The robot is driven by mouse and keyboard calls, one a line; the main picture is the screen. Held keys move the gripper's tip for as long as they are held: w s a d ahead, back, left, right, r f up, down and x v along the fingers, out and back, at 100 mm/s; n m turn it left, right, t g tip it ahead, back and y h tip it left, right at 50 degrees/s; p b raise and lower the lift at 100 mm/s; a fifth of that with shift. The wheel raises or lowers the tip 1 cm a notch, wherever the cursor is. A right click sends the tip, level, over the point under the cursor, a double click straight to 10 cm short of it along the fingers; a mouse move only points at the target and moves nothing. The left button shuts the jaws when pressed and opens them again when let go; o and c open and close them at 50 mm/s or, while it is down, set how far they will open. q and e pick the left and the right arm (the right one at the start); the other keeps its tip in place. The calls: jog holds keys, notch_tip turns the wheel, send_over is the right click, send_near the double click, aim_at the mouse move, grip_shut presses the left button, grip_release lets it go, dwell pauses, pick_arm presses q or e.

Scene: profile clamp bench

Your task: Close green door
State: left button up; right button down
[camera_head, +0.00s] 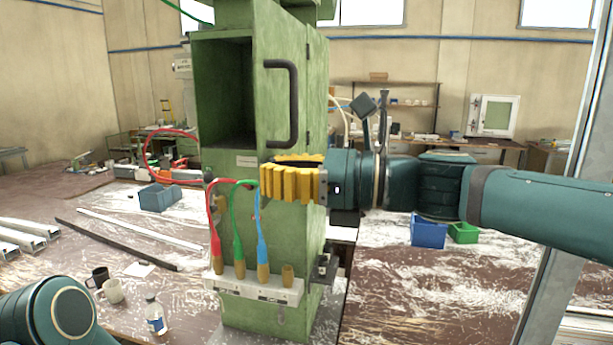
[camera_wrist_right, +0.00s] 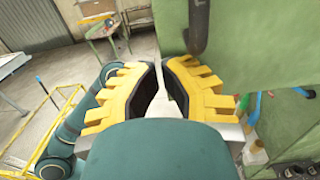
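The green door (camera_head: 284,140) is a tall panel with a black bar handle (camera_head: 293,105) on the upper green cabinet. A dark open compartment (camera_head: 226,95) shows left of the panel, so the door looks open. My right gripper (camera_head: 292,182) has yellow fingers and is just below the handle, in front of the green column. In the right wrist view the fingers (camera_wrist_right: 164,68) have a gap between their tips, with no handle in it. The handle (camera_wrist_right: 198,28) shows there above the right-hand finger. Whether the fingers touch the door is unclear. My left gripper is out of view.
Red, green and blue cables hang at a white socket strip (camera_head: 254,286) on the column's front. Blue (camera_head: 428,232) and green (camera_head: 463,233) bins stand on the bench at right. A bottle (camera_head: 154,316) and mugs (camera_head: 112,291) stand at lower left.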

jog(key=shift+a, duration=0.25)
